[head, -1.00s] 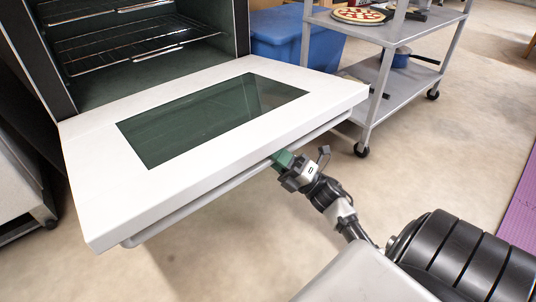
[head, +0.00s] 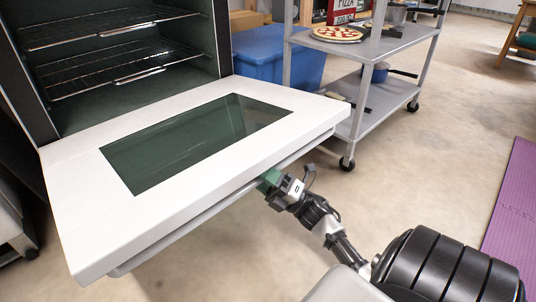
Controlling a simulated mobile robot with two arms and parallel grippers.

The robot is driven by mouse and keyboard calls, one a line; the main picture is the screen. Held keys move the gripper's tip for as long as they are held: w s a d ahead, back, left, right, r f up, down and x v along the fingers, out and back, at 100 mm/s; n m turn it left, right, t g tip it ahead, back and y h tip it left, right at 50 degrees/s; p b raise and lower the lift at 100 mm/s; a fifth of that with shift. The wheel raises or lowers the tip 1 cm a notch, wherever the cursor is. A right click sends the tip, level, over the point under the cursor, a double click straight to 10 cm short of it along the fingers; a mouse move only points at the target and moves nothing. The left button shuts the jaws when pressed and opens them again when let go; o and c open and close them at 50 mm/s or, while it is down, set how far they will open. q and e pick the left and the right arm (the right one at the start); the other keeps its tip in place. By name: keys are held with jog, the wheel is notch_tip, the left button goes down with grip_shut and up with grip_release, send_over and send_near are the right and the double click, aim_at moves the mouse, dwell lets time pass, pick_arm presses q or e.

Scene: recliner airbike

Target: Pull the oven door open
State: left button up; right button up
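The oven door (head: 75,194) is white with a dark glass window and is folded down, about level, in front of the oven. The oven cavity (head: 110,98) is open to view with two wire racks. The grey bar handle (head: 212,209) runs along the door's front edge, on its outer face. My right gripper (head: 272,180) is at the right part of the handle, just under the door's edge. Its fingertips are partly hidden by the door and handle, so I cannot see how far apart they are. My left gripper is not in view.
A grey wheeled cart (head: 386,108) stands to the right with a pizza (head: 337,34) on its upper shelf. A blue bin (head: 262,55) is between oven and cart. A purple mat (head: 515,225) lies at far right. The floor between is clear.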

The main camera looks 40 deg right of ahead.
jog(key=shift+s+d+f, duration=0.1)
jog(key=shift+s+d, duration=0.05)
jog(key=shift+s, duration=0.2)
jog(key=p+v, duration=0.4)
jog(key=v, duration=0.6)
